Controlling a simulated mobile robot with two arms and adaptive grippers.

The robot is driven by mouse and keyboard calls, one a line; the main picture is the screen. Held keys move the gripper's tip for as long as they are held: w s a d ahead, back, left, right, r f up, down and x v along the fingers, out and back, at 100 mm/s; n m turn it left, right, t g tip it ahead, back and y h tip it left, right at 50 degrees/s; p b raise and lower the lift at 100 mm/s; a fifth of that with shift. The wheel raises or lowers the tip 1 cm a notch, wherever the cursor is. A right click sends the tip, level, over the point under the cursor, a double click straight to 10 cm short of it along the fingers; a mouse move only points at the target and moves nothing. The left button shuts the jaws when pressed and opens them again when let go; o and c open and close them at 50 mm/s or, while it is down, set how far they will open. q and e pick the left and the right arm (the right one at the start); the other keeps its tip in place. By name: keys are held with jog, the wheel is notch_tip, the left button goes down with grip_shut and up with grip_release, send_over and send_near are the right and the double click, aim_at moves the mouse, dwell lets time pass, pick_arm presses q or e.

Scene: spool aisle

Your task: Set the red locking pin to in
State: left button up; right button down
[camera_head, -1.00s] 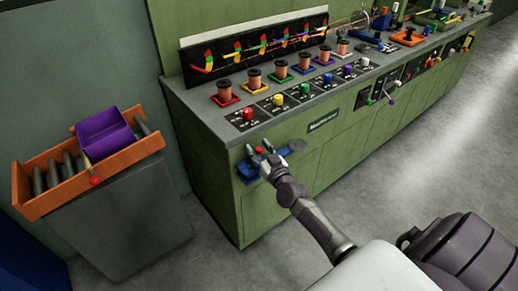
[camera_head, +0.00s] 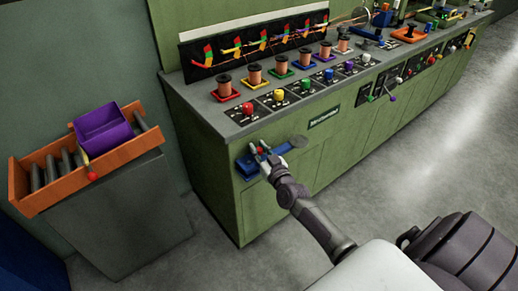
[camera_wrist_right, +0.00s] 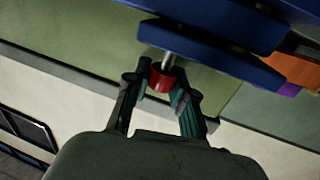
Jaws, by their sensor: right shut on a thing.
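The red locking pin (camera_wrist_right: 162,78) shows in the right wrist view as a red knob on a silver shaft. The shaft runs into a blue bracket (camera_wrist_right: 215,55). My right gripper (camera_wrist_right: 163,85) is shut on the red knob, with a finger on each side of it. In the head view my right gripper (camera_head: 262,152) is at the blue bracket (camera_head: 247,165) on the green cabinet's front, and a bit of the red knob (camera_head: 260,150) shows between the fingers. How deep the shaft sits in the bracket is hard to tell. My left gripper is not in view.
The green cabinet (camera_head: 290,175) carries copper spools and coloured knobs on its top. A blue round-ended part (camera_head: 299,142) sits right of the gripper. At the left an orange tray (camera_head: 50,200) with a purple bin (camera_head: 103,130) stands on a grey block. The floor in front is clear.

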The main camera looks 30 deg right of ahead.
jog(key=c, duration=0.9)
grip_release()
jog(key=shift+f, duration=0.2)
jog(key=shift+c, duration=0.2)
jog(key=s+a, duration=0.1)
jog(key=s, duration=1.1)
jog(key=shift+a, duration=0.2)
